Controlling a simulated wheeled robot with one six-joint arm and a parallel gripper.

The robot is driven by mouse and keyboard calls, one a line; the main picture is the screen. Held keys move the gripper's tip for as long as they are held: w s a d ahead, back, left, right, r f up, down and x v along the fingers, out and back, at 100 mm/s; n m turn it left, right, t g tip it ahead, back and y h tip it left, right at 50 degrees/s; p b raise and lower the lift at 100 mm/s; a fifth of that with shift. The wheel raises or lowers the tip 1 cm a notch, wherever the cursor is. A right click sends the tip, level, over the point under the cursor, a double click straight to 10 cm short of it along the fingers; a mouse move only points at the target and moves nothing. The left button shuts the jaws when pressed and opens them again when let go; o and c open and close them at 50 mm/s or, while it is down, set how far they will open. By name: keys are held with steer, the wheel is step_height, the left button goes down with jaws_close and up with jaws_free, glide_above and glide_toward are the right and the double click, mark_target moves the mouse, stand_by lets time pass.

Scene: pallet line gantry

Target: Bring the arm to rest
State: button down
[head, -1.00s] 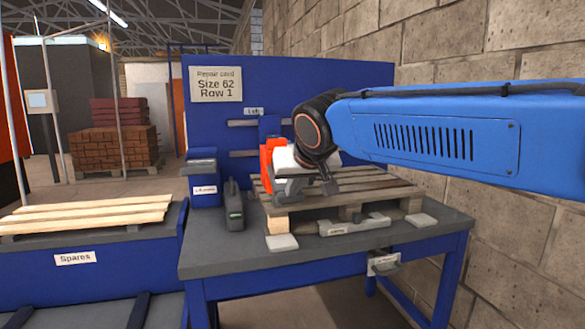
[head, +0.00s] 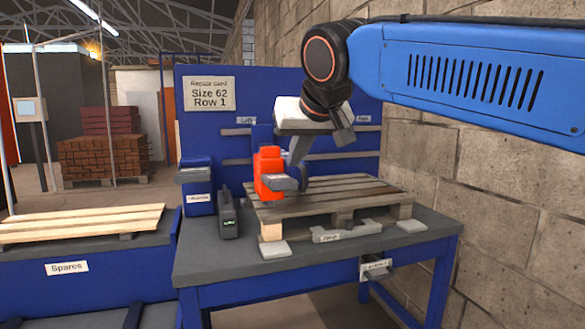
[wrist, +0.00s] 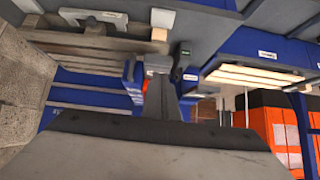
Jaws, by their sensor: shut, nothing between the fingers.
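My blue arm reaches in from the right in the head view, with its dark wrist joint and pale hand above the repair bench. My gripper (head: 297,156) hangs below the hand, shut and empty, over the left part of the grey wooden pallet (head: 355,192). An orange tool (head: 268,170) with a grey part stands at the pallet's left end, close to the gripper; whether they touch I cannot tell. In the wrist view my dark gripper (wrist: 160,98) covers much of the orange tool.
The bench top (head: 215,262) carries a dark tool (head: 228,212) and a blue holder (head: 198,188) at left. A blue back panel (head: 212,135) with a repair card stands behind. A block wall (head: 480,190) is close at right. Spares planks (head: 80,222) lie at left.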

steer(key=shift+s+r, duration=0.2)
steer(key=shift+r, duration=0.1)
steer(key=s+d+f+m+g+h, duration=0.1)
steer(key=s+d+f, duration=0.3)
steer(key=d+f, duration=0.4)
steer(key=s+d+f+g+h, duration=0.1)
steer(key=s+d+f, duration=0.3)
steer(key=d+f, duration=0.4)
steer(key=s+d+f+m+g, duration=0.1)
steer(key=s+d+f, duration=0.4)
steer(key=f, duration=0.6)
steer(key=s+d+f+m+g, duration=0.1)
steer(key=s+d+f, duration=0.4)
steer(key=s+f, duration=0.5)
steer(key=shift+f+h, duration=0.4)
steer(key=shift+f, duration=0.15)
steer(key=shift+d, duration=0.1)
